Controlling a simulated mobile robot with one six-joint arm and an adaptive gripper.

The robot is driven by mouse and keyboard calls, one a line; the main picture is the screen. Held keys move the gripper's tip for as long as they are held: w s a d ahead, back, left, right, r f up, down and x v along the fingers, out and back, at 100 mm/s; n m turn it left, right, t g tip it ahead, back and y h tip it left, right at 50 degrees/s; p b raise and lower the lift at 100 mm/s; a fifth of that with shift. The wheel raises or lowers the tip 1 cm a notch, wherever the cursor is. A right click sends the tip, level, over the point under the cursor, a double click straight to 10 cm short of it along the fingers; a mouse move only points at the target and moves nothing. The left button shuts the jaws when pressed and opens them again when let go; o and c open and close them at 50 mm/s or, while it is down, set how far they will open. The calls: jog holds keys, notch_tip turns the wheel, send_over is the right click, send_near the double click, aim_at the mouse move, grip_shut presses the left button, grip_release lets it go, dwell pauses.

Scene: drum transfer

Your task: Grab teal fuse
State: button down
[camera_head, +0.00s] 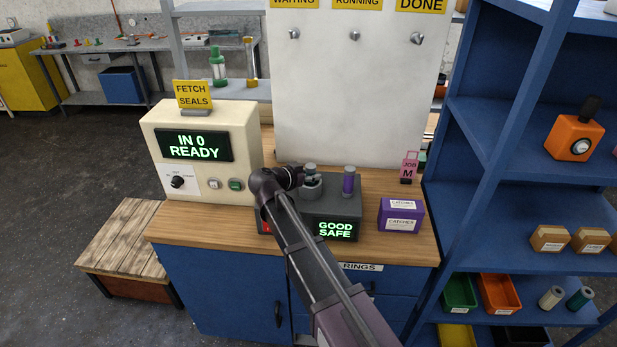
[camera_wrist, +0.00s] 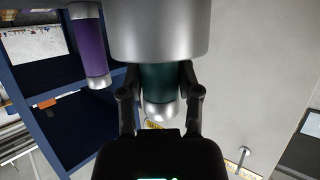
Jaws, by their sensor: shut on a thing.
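The teal fuse (camera_wrist: 160,78) shows in the wrist view as a dark teal body with a silver end cap. My gripper (camera_wrist: 160,84) is shut on it, one finger on each side. A wide silver cylinder (camera_wrist: 160,32) covers the fuse's other end in that view. In the head view my gripper (camera_head: 298,177) is at the grey tester (camera_head: 335,208), beside a silver cap, and the teal body is hidden. The purple fuse (camera_head: 348,182) stands upright on the tester, right of my gripper. It also shows in the wrist view (camera_wrist: 90,46).
The tester display reads GOOD SAFE. A cream machine (camera_head: 205,130) reading IN 0 READY stands to the left. A purple box (camera_head: 400,215) and a pink job tag (camera_head: 409,166) are to the right. A white board (camera_head: 355,90) rises behind; blue shelves (camera_head: 505,160) flank the right.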

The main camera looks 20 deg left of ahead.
jog(key=shift+r, duration=0.15)
notch_tip(320, 180, up, 10)
jog(key=p, duration=1)
jog(key=shift+f, duration=0.2)
